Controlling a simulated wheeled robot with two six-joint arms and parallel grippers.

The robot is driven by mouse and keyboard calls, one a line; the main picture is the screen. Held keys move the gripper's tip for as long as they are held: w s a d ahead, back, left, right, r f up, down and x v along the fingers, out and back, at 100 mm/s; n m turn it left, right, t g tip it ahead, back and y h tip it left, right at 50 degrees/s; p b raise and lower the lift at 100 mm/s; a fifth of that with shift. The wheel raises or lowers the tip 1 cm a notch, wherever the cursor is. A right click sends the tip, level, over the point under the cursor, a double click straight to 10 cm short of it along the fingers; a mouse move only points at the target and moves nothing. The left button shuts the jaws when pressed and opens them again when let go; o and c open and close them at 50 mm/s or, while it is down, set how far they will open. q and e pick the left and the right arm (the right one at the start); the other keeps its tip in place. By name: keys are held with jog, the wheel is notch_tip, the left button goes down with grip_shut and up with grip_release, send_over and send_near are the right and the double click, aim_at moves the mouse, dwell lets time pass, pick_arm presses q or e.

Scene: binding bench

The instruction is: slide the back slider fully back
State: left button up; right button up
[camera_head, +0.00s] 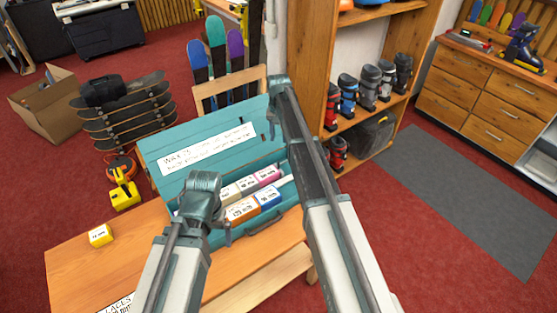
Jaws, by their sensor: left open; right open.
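A teal wax box (290,222) stands on the wooden bench, its lid (165,147) raised and tilted back, with a white label (208,149). I cannot make out a back slider for certain; my arms cover part of the box. My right gripper (271,122) is open at the right part of the raised lid, close in front of it or touching; I cannot tell which. My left gripper (205,222) is open over the box's front left part, with nothing seen between its fingers. Several labelled blocks sit inside, among them an orange one (242,210) and a blue one (267,196).
A small yellow block (101,235) lies on the bench (75,263) at the left, where the top is mostly clear. A lettered paper (116,304) lies at the front. A shelf with ski boots (368,85) stands behind at the right. Stacked skateboards (125,115) stand at the left.

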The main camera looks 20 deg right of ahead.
aim_at(278, 168)
pick_arm(q)
notch_tip(278, 168, down, 14)
jog(key=b, duration=1.3)
jog(key=shift+r, duration=0.15)
pick_arm(e)
notch_tip(278, 168, down, 14)
jog(key=shift+r, duration=0.15)
grip_shut()
